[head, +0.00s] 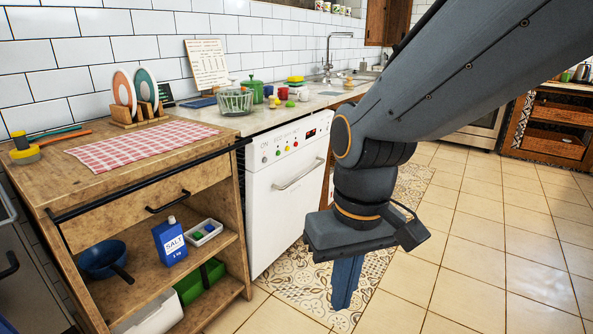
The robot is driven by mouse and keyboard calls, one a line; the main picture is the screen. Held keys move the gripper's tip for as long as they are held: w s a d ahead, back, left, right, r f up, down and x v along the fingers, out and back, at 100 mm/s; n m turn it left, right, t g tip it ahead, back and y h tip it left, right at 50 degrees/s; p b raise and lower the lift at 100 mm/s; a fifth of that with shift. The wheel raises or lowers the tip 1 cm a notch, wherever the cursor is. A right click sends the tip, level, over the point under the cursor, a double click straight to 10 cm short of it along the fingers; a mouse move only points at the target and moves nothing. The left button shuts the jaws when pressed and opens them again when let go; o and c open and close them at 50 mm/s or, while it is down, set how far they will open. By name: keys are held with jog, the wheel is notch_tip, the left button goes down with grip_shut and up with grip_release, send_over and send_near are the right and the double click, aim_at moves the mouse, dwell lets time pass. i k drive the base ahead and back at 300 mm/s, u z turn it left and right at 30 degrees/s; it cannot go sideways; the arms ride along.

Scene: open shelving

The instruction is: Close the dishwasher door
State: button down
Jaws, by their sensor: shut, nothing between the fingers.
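The white dishwasher (273,220) stands under the counter in the middle of the head view. Its door (290,207) is upright and looks shut or almost shut; I cannot tell if a small gap remains. A silver bar handle (300,175) runs across the upper door, below a panel with coloured buttons and a small display. My gripper (345,303) points down in front of and to the right of the door, over the floor. Its fingers are together and hold nothing. My arm hides part of the area right of the dishwasher.
A wooden shelf unit (150,197) with a salt box (170,243) and a blue pan (104,260) stands left of the dishwasher. A dish rack, green pot and cups sit on the counters. Tiled floor (470,250) at right is clear.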

aim_at(294, 193)
jog(key=u, duration=0.15)
jog(key=k, duration=0.45)
jog(key=z, duration=0.95)
jog(key=i, duration=1.25)
jog(key=u, duration=0.85)
jog(key=i, duration=0.45)
jog(key=u, duration=0.4)
